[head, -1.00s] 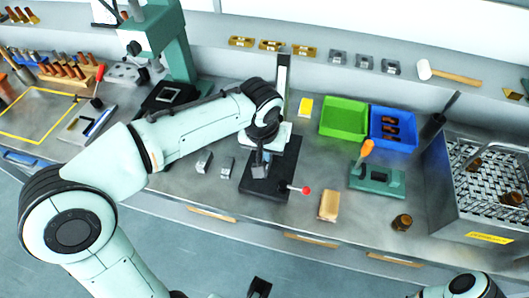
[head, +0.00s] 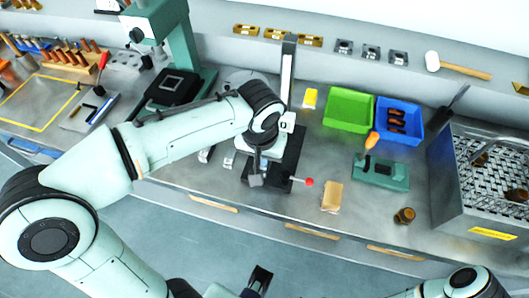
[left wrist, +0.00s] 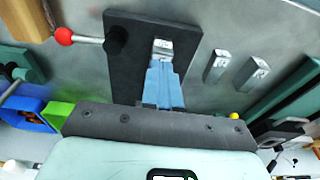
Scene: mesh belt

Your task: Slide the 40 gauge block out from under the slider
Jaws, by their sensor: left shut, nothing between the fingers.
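The black base plate (head: 290,163) of the gauge stand lies on the bench, with its upright column (head: 287,72) behind my arm. My left gripper (head: 257,178) is low over the plate's front left part, fingers shut and empty. In the left wrist view the left gripper's fingertips (left wrist: 162,64) are at a small metal gauge block (left wrist: 162,46) on the base plate (left wrist: 122,75). I cannot tell whether they touch. Its marking is unreadable. The slider is hidden behind my wrist and fingers. A dark part at the head view's bottom edge may be my right gripper (head: 262,277).
Two loose metal blocks (left wrist: 216,66) (left wrist: 252,73) lie beside the plate. A red-knobbed lever (head: 308,182) sticks out from its other side. A tan block (head: 332,196), a green fixture (head: 382,173), green bin (head: 348,110) and blue bin (head: 412,120) stand to the right.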

